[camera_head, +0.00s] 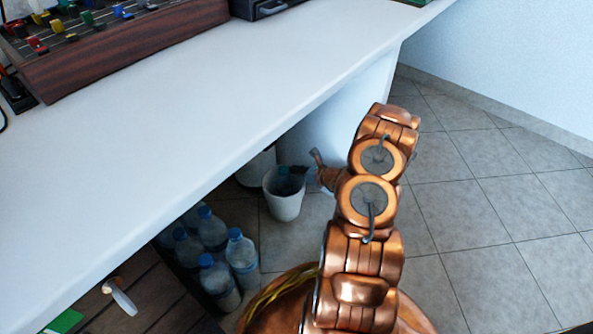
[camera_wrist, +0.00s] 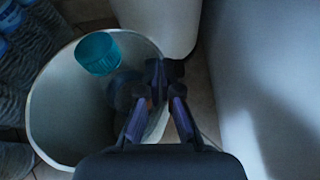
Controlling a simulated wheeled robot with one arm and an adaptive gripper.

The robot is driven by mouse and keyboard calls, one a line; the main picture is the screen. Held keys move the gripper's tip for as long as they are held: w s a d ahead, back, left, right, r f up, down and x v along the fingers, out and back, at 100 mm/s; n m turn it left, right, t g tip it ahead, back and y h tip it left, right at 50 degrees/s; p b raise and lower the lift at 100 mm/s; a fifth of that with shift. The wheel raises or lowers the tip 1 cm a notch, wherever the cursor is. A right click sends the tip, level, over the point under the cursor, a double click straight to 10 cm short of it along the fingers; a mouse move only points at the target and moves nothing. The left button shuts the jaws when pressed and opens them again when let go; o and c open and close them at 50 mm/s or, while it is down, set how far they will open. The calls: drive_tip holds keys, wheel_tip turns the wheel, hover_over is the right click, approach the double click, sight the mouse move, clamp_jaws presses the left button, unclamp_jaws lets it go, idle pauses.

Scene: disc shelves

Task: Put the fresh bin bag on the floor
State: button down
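I cannot pick out a fresh bin bag for certain in either view. A small white bin (camera_head: 284,207) stands on the tiled floor by the desk; its pale rim (camera_wrist: 42,84) fills the left of the wrist view. Inside it are a teal, round, cap-like thing (camera_wrist: 98,53) and a dark shape (camera_wrist: 122,90) that I cannot make out. In the head view, my arm partly hides the gripper.
Several capped water bottles (camera_head: 242,258) stand left of the bin. The white desk (camera_head: 200,100) overhangs this space, and its white support (camera_head: 330,125) is close behind. Another white container (camera_wrist: 160,18) stands beside the bin. The tiled floor (camera_head: 490,200) at right is clear.

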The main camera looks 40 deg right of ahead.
drive_tip(key=shift+f, duration=0.1)
drive_tip(key=c, duration=1.3)
unclamp_jaws()
drive_tip(key=shift+s+r, duration=0.15)
drive_tip(key=shift+r, duration=0.15)
drive_tip(key=p+v, duration=0.5)
drive_tip(key=v, duration=0.6)
drive_tip(key=shift+s+r, duration=0.1)
drive_tip(key=shift+s, duration=0.15)
drive_tip(key=shift+d, duration=0.1)
